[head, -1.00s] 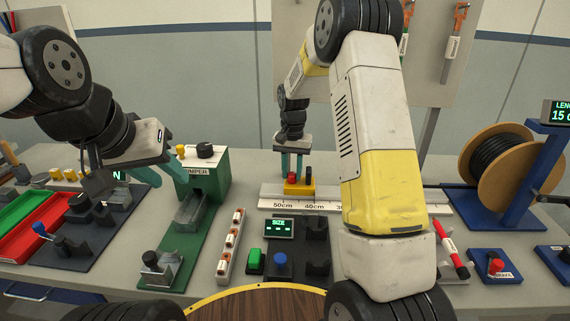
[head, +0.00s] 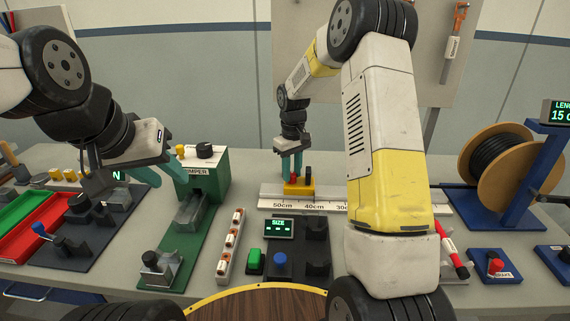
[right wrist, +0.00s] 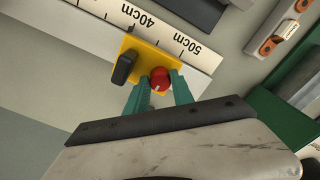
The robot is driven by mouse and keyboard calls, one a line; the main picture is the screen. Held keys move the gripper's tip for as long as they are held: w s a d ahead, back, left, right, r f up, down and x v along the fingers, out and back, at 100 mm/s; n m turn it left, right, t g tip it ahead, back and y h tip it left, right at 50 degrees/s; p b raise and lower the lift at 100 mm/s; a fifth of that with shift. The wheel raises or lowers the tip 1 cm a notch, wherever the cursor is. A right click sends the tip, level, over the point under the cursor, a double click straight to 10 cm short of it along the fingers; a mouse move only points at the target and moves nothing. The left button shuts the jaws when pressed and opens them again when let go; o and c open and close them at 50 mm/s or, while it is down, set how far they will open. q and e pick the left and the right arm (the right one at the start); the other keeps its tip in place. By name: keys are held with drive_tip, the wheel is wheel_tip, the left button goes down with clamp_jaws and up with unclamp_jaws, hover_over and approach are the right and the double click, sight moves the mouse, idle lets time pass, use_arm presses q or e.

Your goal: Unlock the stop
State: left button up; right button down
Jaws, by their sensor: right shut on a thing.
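The stop is a yellow block (head: 299,190) sitting on the white ruler rail (head: 345,200) between the 50cm and 40cm marks. In the right wrist view the yellow block (right wrist: 137,62) carries a red knob (right wrist: 160,78) with a white mark, and a black handle (right wrist: 124,67) beside it. My right gripper (head: 291,178) points down over the stop. In the right wrist view its teal fingers (right wrist: 160,88) are on either side of the red knob, shut on it. My left gripper (head: 162,173) is open and empty, its fingers apart beside the green crimper (head: 205,175).
A size display panel (head: 279,228) with buttons stands in front of the rail. A strip of orange-and-white parts (head: 231,245) lies left of it. A cable spool (head: 497,160) on a blue stand is at the right. Red and green trays (head: 35,222) are at far left.

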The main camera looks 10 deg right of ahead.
sight(292, 174)
drive_tip(key=shift+r+n, duration=0.1)
drive_tip(key=shift+n, duration=0.5)
drive_tip(key=c, duration=1.1)
unclamp_jaws()
drive_tip(key=shift+r, duration=3.85)
drive_tip(key=shift+r, duration=0.1)
